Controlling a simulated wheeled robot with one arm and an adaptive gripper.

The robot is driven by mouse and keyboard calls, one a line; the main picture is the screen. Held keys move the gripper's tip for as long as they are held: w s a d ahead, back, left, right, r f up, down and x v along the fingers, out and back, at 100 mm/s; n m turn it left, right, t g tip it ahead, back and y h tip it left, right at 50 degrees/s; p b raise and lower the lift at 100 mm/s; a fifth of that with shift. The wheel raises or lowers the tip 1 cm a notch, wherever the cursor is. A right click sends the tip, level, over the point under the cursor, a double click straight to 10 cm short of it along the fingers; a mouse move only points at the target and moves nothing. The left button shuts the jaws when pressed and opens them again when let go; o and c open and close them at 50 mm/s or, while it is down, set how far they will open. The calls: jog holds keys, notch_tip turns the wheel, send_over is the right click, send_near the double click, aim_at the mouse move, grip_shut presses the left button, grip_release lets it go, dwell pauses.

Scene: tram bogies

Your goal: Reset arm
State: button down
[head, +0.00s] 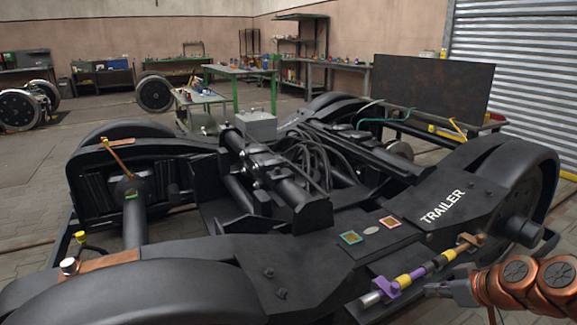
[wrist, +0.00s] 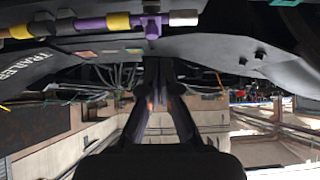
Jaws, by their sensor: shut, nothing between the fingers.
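My arm (head: 530,283), with copper-coloured joints, reaches in from the right edge in the head view. My gripper (head: 432,289) points left, beside the black bogie frame (head: 330,255) marked TRAILER. In the wrist view my gripper (wrist: 153,68) shows dark fingers closed together at the tips, with nothing between them. A rod with yellow and purple bands (head: 424,270) runs along the bogie's side, close to the fingertips. Its purple clamp (head: 387,287) also shows in the wrist view (wrist: 151,25), just past the fingertips. I cannot tell whether they touch.
Wheels, cables and a grey box (head: 257,125) fill the bogie. A dark panel (head: 425,88) and a roller shutter (head: 522,75) stand behind it. Green tables (head: 240,72) and a shelf (head: 300,45) are at the back. Open paved floor (head: 50,150) lies to the left.

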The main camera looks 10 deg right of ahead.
jog(key=s+a+r+g+p, duration=0.3)
jog(key=s+a+r+p, duration=0.2)
jog(key=a+r+p, duration=0.3)
jog(key=s+a+r+g+p, duration=0.3)
jog(key=s+a+r+p, duration=0.1)
jog(key=a+r+p, duration=0.35)
jog(key=s+a+r+m+g+h+p, duration=0.1)
jog(key=s+a+r+m+g+p, duration=0.1)
jog(key=s+r+p, duration=0.6)
jog(key=s+a+r+m+g+h+p, duration=0.2)
jog(key=s+r+p, duration=0.6)
jog(key=r, duration=0.1)
jog(key=shift+s+a+r+m, duration=0.3)
jog(key=shift+r, duration=0.1)
